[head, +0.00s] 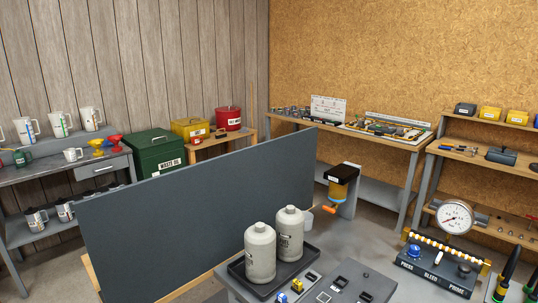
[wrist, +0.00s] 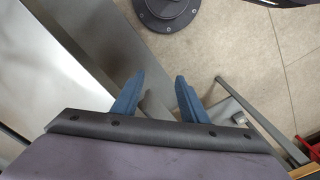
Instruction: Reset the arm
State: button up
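My gripper (wrist: 158,82) shows in the wrist view as two blue fingers standing apart, with nothing held between them. It is open. Below the fingers are a grey metal surface and the pale tiled floor, at some distance. I do not see my gripper or arm in the head view.
In the head view, a dark upright panel (head: 205,205) crosses the middle. Two grey canisters (head: 260,253) stand in a black tray (head: 237,267) on the front bench. A pressure gauge (head: 455,217) and a control box (head: 437,270) are at right. Shelves and benches line the walls.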

notch_tip(320, 180, up, 21)
jog(key=p, duration=2)
notch_tip(320, 180, down, 5)
jog(key=b, duration=0.5)
jog(key=shift+r, duration=0.1)
